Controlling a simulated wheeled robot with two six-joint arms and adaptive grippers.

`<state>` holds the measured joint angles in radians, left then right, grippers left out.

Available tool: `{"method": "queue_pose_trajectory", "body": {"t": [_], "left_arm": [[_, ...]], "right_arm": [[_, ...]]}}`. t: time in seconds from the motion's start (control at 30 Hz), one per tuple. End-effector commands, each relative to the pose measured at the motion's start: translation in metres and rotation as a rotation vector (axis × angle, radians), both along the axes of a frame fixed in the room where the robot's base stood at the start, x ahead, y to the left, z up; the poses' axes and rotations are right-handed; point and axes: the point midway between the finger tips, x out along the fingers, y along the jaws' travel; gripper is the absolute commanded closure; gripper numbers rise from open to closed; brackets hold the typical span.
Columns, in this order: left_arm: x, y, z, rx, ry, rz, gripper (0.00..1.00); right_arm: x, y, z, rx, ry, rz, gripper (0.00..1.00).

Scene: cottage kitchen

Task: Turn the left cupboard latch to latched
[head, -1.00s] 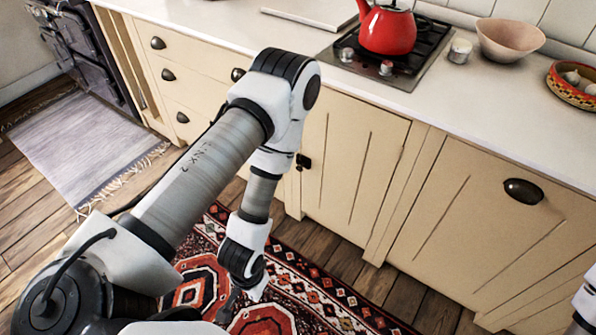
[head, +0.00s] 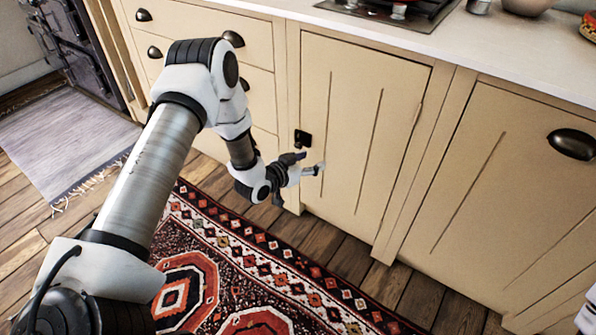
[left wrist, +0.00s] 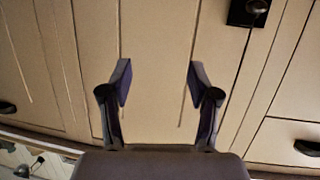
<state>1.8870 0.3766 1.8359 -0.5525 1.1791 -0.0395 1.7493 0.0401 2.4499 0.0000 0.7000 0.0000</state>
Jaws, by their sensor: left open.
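My right gripper is not in view; a bit of white arm shows at the right edge.
A second cream cupboard front with a dark cup handle (head: 572,144) is to the right. Drawers (head: 262,90) with dark cup handles are to the left. The worktop (head: 420,40) overhangs above. A patterned red rug (head: 235,270) lies on the wooden floor.

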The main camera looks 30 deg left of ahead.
Motion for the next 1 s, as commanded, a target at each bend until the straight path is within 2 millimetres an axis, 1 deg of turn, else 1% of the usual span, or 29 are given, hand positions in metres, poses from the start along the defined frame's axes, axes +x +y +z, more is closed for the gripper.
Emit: {"method": "queue_pose_trajectory", "body": {"t": [0.03, 0.07, 0.1, 0.17, 0.2, 0.3, 0.33, 0.4, 0.43, 0.57, 0.63, 0.9, 1.0], "left_arm": [[0.015, 0.018, -0.035, 0.003, -0.066, 0.015, 0.39], [0.022, 0.028, -0.038, 0.006, -0.104, 0.023, 0.39], [0.031, 0.042, -0.043, 0.009, -0.151, 0.035, 0.39], [0.04, 0.063, -0.054, 0.014, -0.206, 0.056, 0.39], [0.045, 0.076, -0.062, 0.017, -0.236, 0.072, 0.39], [0.05, 0.104, -0.081, 0.014, -0.285, 0.118, 0.39], [0.05, 0.11, -0.086, 0.011, -0.293, 0.13, 0.39], [0.049, 0.117, -0.094, 0.004, -0.302, 0.144, 0.39], [0.049, 0.119, -0.095, 0.004, -0.306, 0.147, 0.39], [0.053, 0.118, -0.092, 0.003, -0.313, 0.147, 0.39], [0.06, 0.118, -0.092, 0.004, -0.312, 0.146, 0.39], [0.11, 0.114, -0.094, 0.004, -0.311, 0.146, 0.39], [0.123, 0.113, -0.093, 0.003, -0.31, 0.148, 0.39]], "right_arm": [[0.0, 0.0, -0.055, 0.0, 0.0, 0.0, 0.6], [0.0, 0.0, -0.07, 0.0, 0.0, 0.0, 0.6], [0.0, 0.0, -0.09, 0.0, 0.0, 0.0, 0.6], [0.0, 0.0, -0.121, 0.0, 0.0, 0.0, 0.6], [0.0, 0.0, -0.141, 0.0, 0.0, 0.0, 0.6], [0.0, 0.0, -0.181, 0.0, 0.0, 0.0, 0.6], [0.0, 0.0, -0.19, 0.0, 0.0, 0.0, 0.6], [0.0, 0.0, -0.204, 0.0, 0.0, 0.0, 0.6], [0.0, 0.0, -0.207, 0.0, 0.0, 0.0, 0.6], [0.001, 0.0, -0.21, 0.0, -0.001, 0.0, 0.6], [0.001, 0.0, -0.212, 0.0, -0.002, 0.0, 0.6], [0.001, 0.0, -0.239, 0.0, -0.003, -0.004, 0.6], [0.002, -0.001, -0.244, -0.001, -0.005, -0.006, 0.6]]}}
